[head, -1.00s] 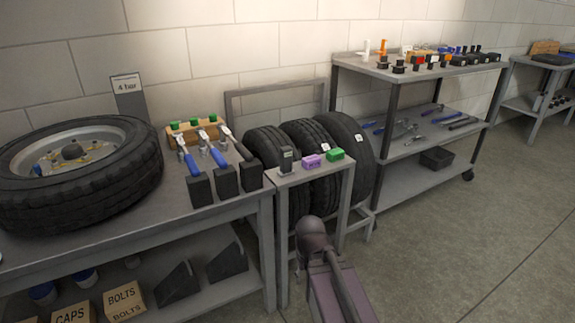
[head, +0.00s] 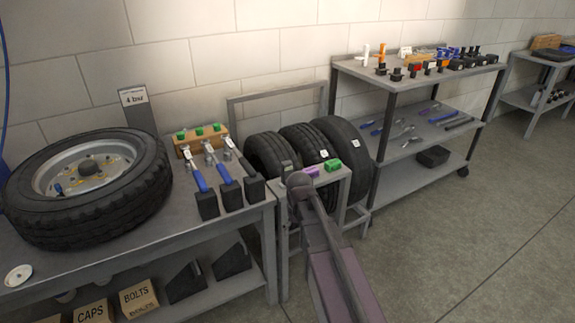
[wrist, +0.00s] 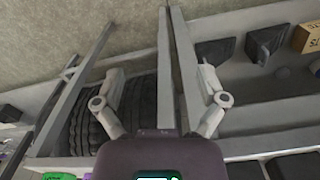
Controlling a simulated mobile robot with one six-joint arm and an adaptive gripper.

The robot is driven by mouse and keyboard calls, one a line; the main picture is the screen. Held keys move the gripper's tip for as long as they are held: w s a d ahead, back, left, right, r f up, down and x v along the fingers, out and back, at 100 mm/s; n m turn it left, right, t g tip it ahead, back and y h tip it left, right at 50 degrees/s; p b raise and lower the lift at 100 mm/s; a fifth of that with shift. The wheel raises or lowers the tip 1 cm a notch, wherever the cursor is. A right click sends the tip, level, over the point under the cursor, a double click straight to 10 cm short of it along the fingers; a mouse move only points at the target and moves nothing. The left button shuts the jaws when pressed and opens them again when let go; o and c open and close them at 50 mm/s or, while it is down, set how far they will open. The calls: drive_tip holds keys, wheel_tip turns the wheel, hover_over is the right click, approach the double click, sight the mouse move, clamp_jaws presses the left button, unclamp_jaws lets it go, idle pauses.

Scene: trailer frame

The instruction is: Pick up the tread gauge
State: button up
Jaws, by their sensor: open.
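My arm partly covers the device and the stand in the head view. In the wrist view my gripper (wrist: 161,75) is open, with nothing between its fingers. Stand legs and the bench edge show behind them. The tread gauge cannot be made out there; part of the green block (wrist: 58,176) shows at the bottom edge.
Several tyres (head: 345,150) stand in a rack behind the stand. The left bench (head: 110,240) holds a wheel (head: 90,215), wrenches and dark blocks (head: 231,198). A shelf unit (head: 400,190) stands at the right. The floor (head: 470,260) is clear at the right.

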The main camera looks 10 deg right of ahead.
wheel_tip(320, 180, up, 23)
drive_tip(key=n+p, duration=0.2)
drive_tip(key=p, duration=2)
hover_over(286, 163)
drive_tip(key=shift+w+d+r, duration=0.1)
drive_tip(key=shift+w+d, duration=0.05)
drive_tip(key=shift+b, duration=0.35)
wheel_tip(286, 163, down, 9)
drive_tip(key=b, duration=0.8)
drive_tip(key=shift+r, duration=0.1)
drive_tip(key=shift+b, duration=0.35)
drive_tip(key=shift+f+b, duration=2.45)
drive_tip(key=shift+f, duration=0.15)
clamp_jaws()
